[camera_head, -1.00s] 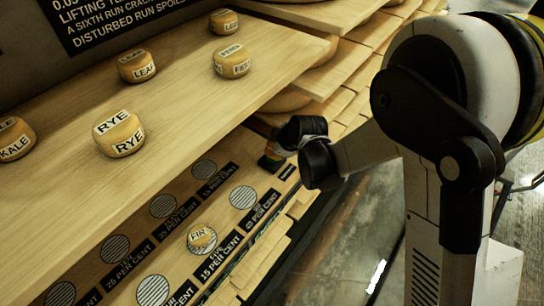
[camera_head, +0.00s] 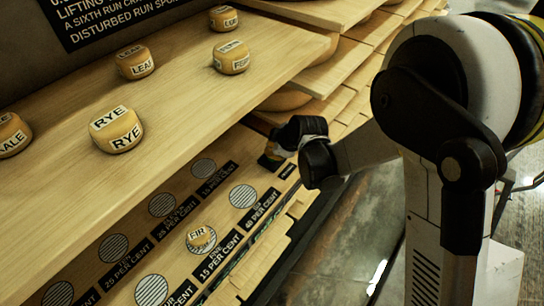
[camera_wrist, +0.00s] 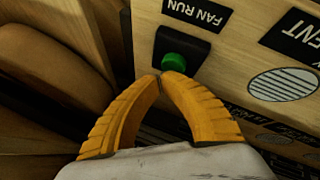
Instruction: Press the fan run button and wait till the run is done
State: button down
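The fan run button is a green knob (camera_wrist: 174,64) on a black housing (camera_wrist: 196,47) in the wrist view. An upside-down label reading FAN RUN (camera_wrist: 197,12) lies just beyond it. My gripper (camera_wrist: 160,78) has yellow ribbed fingers with their tips together and nothing between them. The tips are right at the near edge of the green knob and overlap it in the view. I cannot tell whether they touch or press it. In the head view my gripper (camera_head: 270,160) is low over the far end of the lower shelf, covering most of the button.
Cheese wheels labelled RYE (camera_head: 116,130), LEAF (camera_head: 135,62) and others stand on the upper shelf (camera_head: 190,105). A FIR wheel (camera_head: 200,239) sits on a striped disc on the lower shelf, among several discs with percent labels. Open floor (camera_head: 335,240) lies to the right.

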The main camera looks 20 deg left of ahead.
jog(key=shift+f+b, duration=0.45)
jog(key=shift+f, duration=0.1)
dwell(0.6)
jog(key=shift+r, duration=0.1)
jog(key=shift+r+p, duration=0.6)
jog(key=shift+r, duration=0.25)
jog(key=shift+r, duration=0.1)
jog(key=shift+r+p, duration=1.6)
jog(key=shift+r, duration=0.8)
